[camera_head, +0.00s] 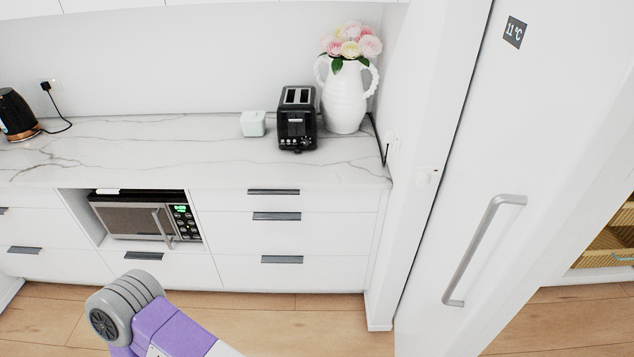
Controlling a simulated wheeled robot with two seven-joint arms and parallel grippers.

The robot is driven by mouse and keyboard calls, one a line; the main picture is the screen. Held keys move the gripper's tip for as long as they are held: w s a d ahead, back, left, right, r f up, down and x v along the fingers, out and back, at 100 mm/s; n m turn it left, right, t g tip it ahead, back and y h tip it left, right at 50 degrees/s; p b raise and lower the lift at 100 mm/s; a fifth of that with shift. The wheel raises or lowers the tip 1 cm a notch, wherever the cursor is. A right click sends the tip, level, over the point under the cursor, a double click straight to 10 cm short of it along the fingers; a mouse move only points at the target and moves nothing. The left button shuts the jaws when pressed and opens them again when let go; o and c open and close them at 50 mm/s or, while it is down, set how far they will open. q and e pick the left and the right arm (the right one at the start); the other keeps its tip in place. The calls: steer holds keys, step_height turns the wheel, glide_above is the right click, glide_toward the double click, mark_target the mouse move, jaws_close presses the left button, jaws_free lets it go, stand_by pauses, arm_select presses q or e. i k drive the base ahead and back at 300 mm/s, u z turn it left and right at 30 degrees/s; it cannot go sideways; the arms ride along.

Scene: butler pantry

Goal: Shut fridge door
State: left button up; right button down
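The fridge door (545,120) is a tall white panel on the right of the head view. It carries a long grey vertical handle (477,250) and a small dark display (515,32) reading 11 °C. A thin dark line runs between the door's left edge and the white side panel (425,110). I cannot tell from this view how far the door stands open. The fridge's inside is not visible. A purple and grey link of my arm shows at the bottom left, apart from the door. Neither gripper is in view.
A marble counter (190,150) holds a toaster (297,120), a white flower vase (345,95), a small white box (253,123) and a kettle (16,115). A microwave (145,215) sits below. Baskets (610,240) show beyond the door. Wooden floor (280,325) in front is clear.

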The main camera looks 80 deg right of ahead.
mark_target(543, 141)
steer(key=z, duration=2.25)
steer(key=k, duration=0.35)
steer(key=z, duration=0.4)
